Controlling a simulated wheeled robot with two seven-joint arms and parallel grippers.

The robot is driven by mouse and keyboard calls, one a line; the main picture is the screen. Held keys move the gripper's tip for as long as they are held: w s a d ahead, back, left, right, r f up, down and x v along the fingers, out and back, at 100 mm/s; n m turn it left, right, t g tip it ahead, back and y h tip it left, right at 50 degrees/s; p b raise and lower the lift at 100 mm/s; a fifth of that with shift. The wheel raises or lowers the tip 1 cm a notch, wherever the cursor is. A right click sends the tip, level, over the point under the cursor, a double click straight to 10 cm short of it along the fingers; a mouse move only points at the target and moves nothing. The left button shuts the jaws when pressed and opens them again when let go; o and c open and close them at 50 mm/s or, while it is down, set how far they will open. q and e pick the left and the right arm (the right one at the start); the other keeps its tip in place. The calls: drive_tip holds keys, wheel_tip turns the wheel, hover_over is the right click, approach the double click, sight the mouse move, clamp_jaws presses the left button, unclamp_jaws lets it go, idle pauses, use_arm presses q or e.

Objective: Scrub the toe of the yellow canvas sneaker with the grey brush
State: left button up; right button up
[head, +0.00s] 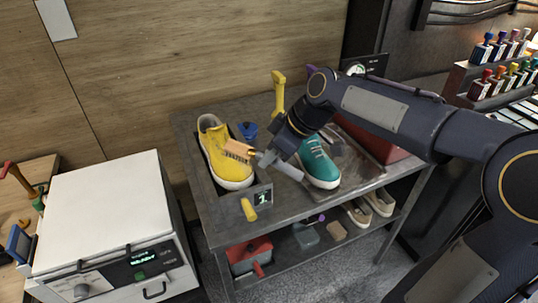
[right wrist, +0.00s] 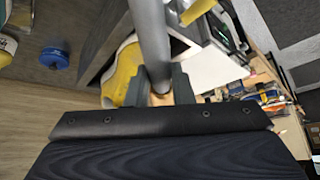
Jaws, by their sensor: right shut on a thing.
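The yellow canvas sneaker (head: 222,160) lies in a shallow tray on the metal table, its white toe end toward the front. My right gripper (head: 268,158) is shut on the grey brush (head: 288,170). The brush's tan bristle head (head: 238,149) is over the sneaker's right side, above the toe; I cannot tell if it touches. In the right wrist view the grey handle (right wrist: 150,40) runs up from between my fingers (right wrist: 160,90), with part of the yellow sneaker (right wrist: 122,75) behind it. My left gripper is out of view.
A teal sneaker (head: 318,163) stands to the right of my right gripper. A blue jar (head: 248,130) is behind, and a yellow-handled item (head: 279,92) stands upright farther back. A white box-shaped appliance (head: 105,215) is left of the table. A lower shelf (head: 290,265) holds more shoes.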

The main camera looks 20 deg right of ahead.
drive_tip(key=shift+r, duration=0.15)
drive_tip(key=shift+s+r+p, duration=0.2)
drive_tip(key=shift+r+p, duration=0.25)
drive_tip(key=shift+r, duration=0.25)
drive_tip(key=shift+s+r+p, duration=0.2)
drive_tip(key=shift+r+p, duration=0.2)
drive_tip(key=shift+r, duration=0.3)
